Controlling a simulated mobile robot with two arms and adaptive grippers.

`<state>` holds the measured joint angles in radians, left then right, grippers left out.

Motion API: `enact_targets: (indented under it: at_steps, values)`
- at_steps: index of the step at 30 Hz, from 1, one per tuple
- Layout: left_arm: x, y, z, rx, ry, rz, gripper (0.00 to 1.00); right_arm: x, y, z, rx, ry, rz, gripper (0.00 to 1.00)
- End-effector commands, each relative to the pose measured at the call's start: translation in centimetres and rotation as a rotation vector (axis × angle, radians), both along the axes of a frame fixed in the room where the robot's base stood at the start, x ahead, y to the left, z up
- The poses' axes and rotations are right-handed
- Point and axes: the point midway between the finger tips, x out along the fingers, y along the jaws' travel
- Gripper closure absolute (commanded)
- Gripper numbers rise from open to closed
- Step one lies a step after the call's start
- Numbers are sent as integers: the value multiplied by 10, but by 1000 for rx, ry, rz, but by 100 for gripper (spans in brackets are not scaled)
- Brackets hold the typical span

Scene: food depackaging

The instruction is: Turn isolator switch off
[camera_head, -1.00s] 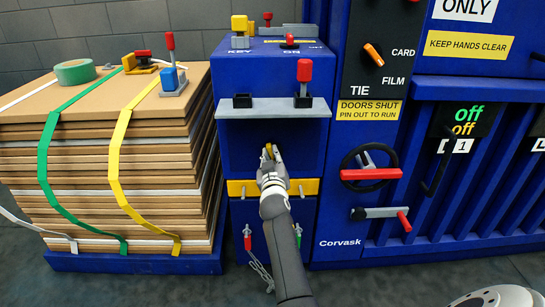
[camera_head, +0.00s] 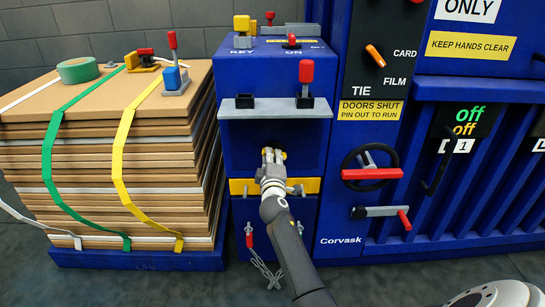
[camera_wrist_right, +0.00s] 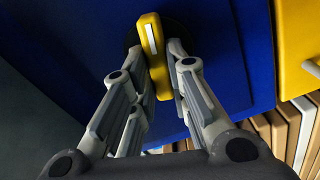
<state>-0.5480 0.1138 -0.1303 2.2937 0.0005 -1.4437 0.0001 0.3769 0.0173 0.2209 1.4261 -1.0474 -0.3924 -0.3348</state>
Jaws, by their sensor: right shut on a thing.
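The isolator switch is a yellow knob with a white mark (camera_wrist_right: 153,40) on a dark round base, set on the blue cabinet face. In the head view its yellow (camera_head: 283,155) shows only in part, behind my fingers. My right gripper (camera_head: 271,162) is shut on the knob, below the grey shelf. In the wrist view its fingers (camera_wrist_right: 157,62) stand on either side of the knob. The knob lies roughly crosswise on the cabinet, as the tilted wrist view shows it. My left gripper is not in view.
A grey shelf (camera_head: 275,113) with a red-topped lever (camera_head: 305,77) juts out above my gripper. A yellow bar (camera_head: 304,185) crosses below it. A strapped cardboard stack (camera_head: 90,165) stands left. A red-barred handwheel (camera_head: 371,174) and a red-tipped crank (camera_head: 381,211) are right.

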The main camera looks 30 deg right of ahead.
Motion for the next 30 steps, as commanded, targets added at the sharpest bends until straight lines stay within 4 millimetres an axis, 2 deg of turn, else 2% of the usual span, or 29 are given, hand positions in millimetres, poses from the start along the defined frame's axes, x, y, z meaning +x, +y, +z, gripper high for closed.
enact_targets:
  at_steps: [12,30]
  values:
    - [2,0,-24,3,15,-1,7,0,1,-2,-214,132,2,100]
    - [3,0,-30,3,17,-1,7,0,1,-3,-266,164,2,100]
